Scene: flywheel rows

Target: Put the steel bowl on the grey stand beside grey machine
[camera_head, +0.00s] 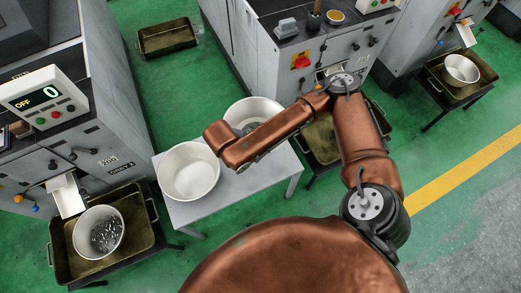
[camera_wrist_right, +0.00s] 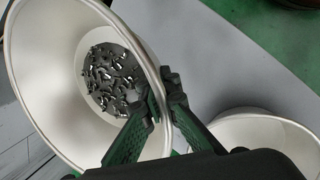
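A steel bowl (camera_head: 252,108) with small dark metal pieces in it shows at the far side of the grey stand (camera_head: 228,195), partly hidden by my right arm. In the right wrist view this bowl (camera_wrist_right: 62,70) fills the left side. My right gripper (camera_wrist_right: 163,98) has its fingers on both sides of the bowl's near rim and looks shut on it. I cannot tell whether the bowl touches the stand. A second, empty bowl (camera_head: 188,172) stands on the left part of the stand; its rim also shows in the right wrist view (camera_wrist_right: 270,130). My left gripper is out of view.
A grey machine (camera_head: 95,140) stands at left, with a bowl of metal pieces (camera_head: 98,232) in a tray (camera_head: 140,215) below its chute. Another machine (camera_head: 265,60) stands behind the stand. At right, a bowl (camera_head: 462,69) sits in another tray. An empty tray (camera_head: 167,38) lies on the green floor.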

